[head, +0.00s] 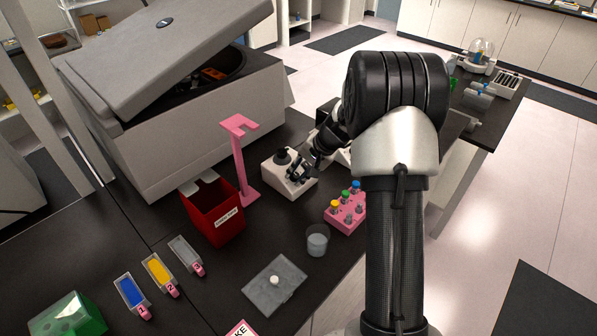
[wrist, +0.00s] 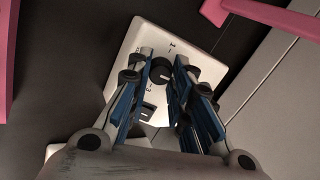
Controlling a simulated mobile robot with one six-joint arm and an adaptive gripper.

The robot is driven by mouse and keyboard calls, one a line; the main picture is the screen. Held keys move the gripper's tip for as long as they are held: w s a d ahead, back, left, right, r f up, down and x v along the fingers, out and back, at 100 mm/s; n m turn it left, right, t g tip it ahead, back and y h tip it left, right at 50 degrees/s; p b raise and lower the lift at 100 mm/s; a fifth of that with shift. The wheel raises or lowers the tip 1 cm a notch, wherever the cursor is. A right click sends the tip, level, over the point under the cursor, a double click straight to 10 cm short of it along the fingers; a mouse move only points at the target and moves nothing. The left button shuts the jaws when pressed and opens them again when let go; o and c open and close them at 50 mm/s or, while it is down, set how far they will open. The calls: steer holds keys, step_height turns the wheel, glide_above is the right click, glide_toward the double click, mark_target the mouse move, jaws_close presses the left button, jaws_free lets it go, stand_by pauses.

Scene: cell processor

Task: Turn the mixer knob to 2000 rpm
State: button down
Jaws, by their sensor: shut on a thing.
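The mixer (head: 272,176) is a small white box on the black bench, with a black round cup on top at its back. The black knob (wrist: 161,72) sits between my fingertips. My gripper (head: 299,172) reaches down to the mixer's front, and its blue-padded fingers (wrist: 164,66) are shut on the knob, one on each side. The knob's pointer setting cannot be made out.
A pink stand (head: 241,165) rises just left of the mixer, near a red bin (head: 217,215). A pink rack (head: 343,222) with coloured-cap tubes and a beaker (head: 317,242) stand in front. A large grey centrifuge (head: 190,130) with a raised lid fills the back left.

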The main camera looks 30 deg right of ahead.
steer(key=shift+m, duration=0.3)
stand_by(0.4)
steer(key=c, duration=1.4)
jaws_free()
steer(key=shift+r, duration=0.15)
steer(key=v, duration=1.1)
steer(key=shift+s+d+r, duration=0.25)
steer(key=shift+r, duration=0.05)
